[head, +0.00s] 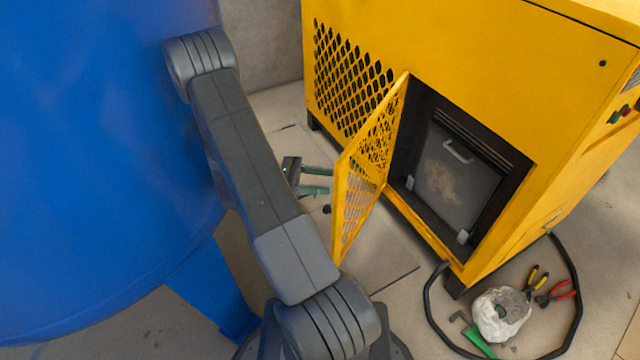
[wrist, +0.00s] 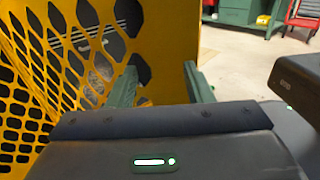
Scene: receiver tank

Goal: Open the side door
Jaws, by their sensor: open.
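The side door (head: 368,165) is a yellow perforated panel on the yellow cabinet (head: 480,90). It stands swung well out from its opening, hinged at the opening's left side. In the wrist view the door (wrist: 40,100) fills the left. My gripper (head: 326,181) is just left of the door's outer face in the head view. Its green fingers are apart, with nothing seen between them. Inside the opening is a grey panel (head: 450,185) with a handle.
A large blue tank (head: 90,150) stands close on the left, with a blue leg (head: 215,290). A black hose (head: 430,300), pliers (head: 560,292), a whitish lump (head: 500,313) and a green-handled tool (head: 478,340) lie on the floor at the lower right.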

